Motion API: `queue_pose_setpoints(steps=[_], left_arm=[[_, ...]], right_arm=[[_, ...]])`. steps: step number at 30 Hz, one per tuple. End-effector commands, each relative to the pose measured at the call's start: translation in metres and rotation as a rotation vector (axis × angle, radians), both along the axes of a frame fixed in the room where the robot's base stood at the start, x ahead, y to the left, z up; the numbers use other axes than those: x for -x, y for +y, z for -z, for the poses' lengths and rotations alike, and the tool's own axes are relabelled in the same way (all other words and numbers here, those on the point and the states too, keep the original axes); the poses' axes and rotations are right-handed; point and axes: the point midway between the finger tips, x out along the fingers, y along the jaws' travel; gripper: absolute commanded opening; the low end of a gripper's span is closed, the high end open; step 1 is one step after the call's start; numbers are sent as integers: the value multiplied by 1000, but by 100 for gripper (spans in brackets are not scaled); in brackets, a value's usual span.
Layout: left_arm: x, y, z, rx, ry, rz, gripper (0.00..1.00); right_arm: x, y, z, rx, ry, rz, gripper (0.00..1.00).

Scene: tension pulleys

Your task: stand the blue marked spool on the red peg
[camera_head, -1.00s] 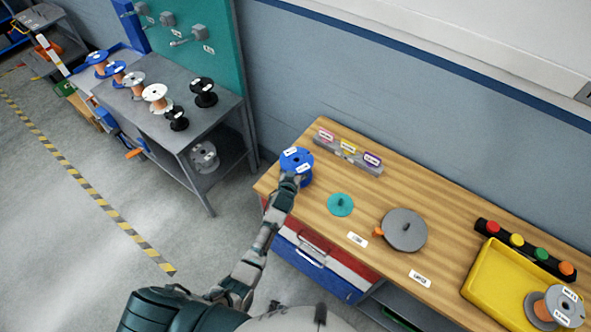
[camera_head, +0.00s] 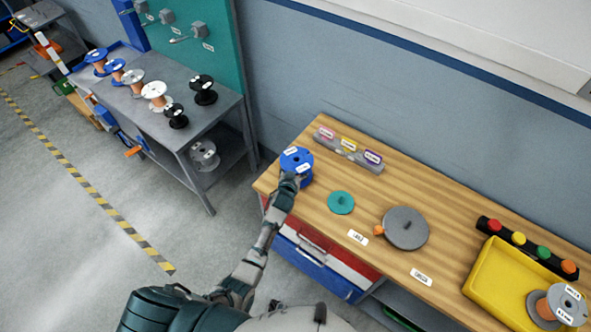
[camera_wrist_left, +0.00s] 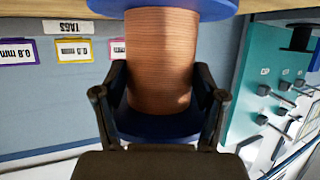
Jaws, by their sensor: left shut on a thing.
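The blue spool (camera_head: 296,157) with white labels on its top is at the left end of the wooden bench. My left gripper (camera_head: 290,181) is at its near side. In the left wrist view, its fingers (camera_wrist_left: 160,95) are shut on the copper-coloured winding of the spool (camera_wrist_left: 160,50), between two blue flanges. I cannot tell whether the spool touches the bench. A red knob-like top (camera_head: 495,225) is on a black strip at the right; I cannot tell whether this is the red peg. My right gripper is not in view.
A teal disc (camera_head: 340,203) and a grey disc (camera_head: 405,229) with an upright stub lie on the bench. A tag holder (camera_head: 349,153) stands behind. A yellow tray (camera_head: 480,280) and a grey-flanged spool (camera_head: 567,304) are at right. Several spools stand on the left grey table (camera_head: 215,122).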

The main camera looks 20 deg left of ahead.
Motion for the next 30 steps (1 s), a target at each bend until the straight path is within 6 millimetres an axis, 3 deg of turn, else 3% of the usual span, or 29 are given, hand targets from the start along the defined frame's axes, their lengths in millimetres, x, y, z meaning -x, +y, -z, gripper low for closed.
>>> queue_pose_setpoints(steps=[12, 13, 16, 30], left_arm=[[3, -1, 8, 1, 14, 0, 4], [3, -1, 9, 1, 15, 0, 73], [2, -1, 8, 1, 14, 0, 98], [9, 0, 4, 0, 10, -1, 100]], right_arm=[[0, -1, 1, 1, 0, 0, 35], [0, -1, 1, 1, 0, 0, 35], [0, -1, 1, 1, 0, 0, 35], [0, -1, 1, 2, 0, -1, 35]])
